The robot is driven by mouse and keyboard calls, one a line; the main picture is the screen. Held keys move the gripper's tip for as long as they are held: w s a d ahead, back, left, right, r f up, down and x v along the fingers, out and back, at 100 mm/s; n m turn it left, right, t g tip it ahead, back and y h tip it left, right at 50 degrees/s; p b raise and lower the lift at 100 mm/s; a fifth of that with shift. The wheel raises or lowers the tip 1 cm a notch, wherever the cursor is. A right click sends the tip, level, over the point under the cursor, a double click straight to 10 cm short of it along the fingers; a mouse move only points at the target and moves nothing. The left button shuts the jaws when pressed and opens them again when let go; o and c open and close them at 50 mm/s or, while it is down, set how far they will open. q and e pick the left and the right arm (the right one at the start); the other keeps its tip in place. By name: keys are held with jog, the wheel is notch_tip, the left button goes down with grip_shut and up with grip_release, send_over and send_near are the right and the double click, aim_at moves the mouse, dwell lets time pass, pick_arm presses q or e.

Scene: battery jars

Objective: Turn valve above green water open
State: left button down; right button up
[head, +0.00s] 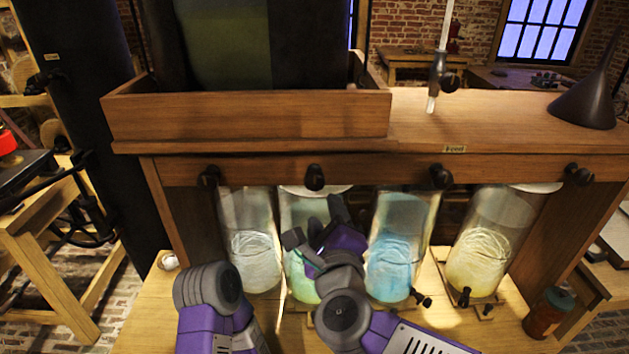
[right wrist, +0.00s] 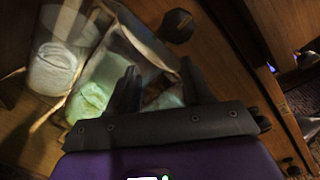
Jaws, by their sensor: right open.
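The green water sits in a glass jar (head: 302,208) under the wooden shelf, second from the left; it also shows in the right wrist view (right wrist: 92,95). The dark valve knob (head: 315,177) above it is on the shelf's front edge. In the right wrist view the knob (right wrist: 177,25) lies beyond the fingertips, apart from them. My right gripper (head: 318,224) is open and empty, below the knob and in front of the green jar, hiding part of it. Its two dark fingers (right wrist: 159,68) point toward the knob. My left arm shows at lower left, but its gripper is not visible.
Jars with white (head: 254,262), blue (head: 391,265) and yellow (head: 480,262) contents stand beside the green one. Similar knobs are above them (head: 209,176) (head: 440,177) (head: 578,175). A funnel (head: 584,106) stands on the shelf. A brown jar (head: 547,314) is at right.

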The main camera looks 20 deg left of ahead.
aim_at(315, 184)
notch_tip(315, 184, up, 4)
jog(key=s+m, duration=0.2)
jog(key=shift+t, duration=0.3)
jog(key=x, duration=0.7)
jog(key=shift+a, duration=0.4)
